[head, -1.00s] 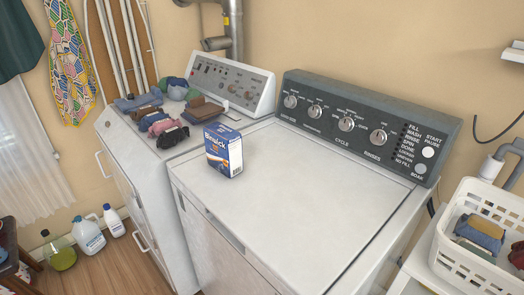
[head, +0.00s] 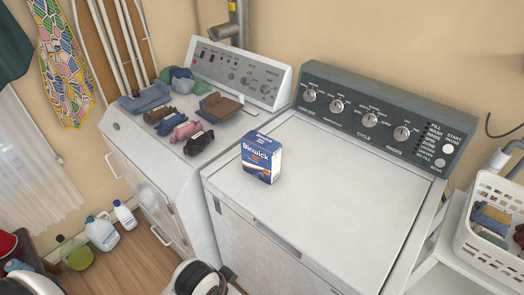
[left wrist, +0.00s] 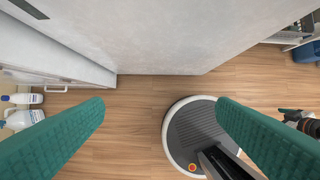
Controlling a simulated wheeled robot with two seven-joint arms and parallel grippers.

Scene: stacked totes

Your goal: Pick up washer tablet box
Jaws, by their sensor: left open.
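The washer tablet box (head: 261,158) is a blue and white carton standing upright on the left part of the white washer top (head: 320,190), near its left edge. In the left wrist view my left gripper (left wrist: 160,120) is open and empty, with its two green fingers wide apart. It points down at the wooden floor in front of the white machines, and the box is not in that view. In the head view neither gripper shows.
Folded and rolled clothes (head: 180,131) lie on the dryer (head: 200,165) at left. A white basket with cloths (head: 490,255) stands at right. Bottles (head: 101,232) stand on the floor at left. The washer top around the box is clear.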

